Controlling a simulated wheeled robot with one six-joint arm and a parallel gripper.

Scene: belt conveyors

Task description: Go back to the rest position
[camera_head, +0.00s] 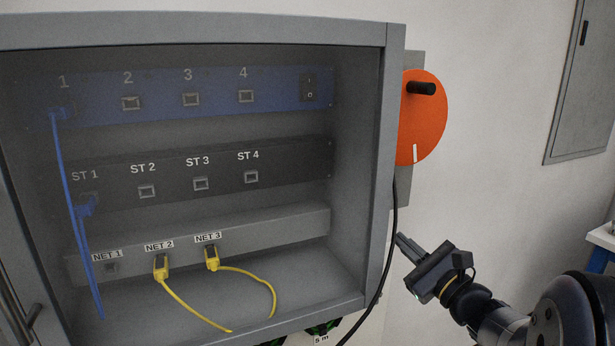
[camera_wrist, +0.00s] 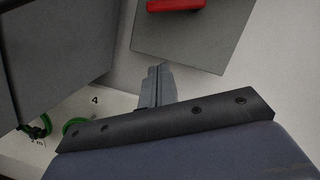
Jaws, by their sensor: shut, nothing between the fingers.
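My gripper (camera_head: 401,239) is shut and empty in the head view, to the right of the grey cabinet (camera_head: 394,120) and below the orange disc (camera_head: 424,118). Its fingers point up and to the left and appear apart from the cabinet; the exact gap cannot be told. In the wrist view my closed fingers (camera_wrist: 159,72) have nothing between them. Beyond them is a grey plate (camera_wrist: 190,42) with a red part (camera_wrist: 175,5) at the top edge.
A black cable (camera_head: 393,235) hangs beside the cabinet's right side. Inside, a blue cable (camera_head: 65,165) and yellow cables (camera_head: 190,307) hang from panels. Green coils (camera_wrist: 75,126) lie lower left in the wrist view. A wall panel (camera_head: 580,95) is at the right.

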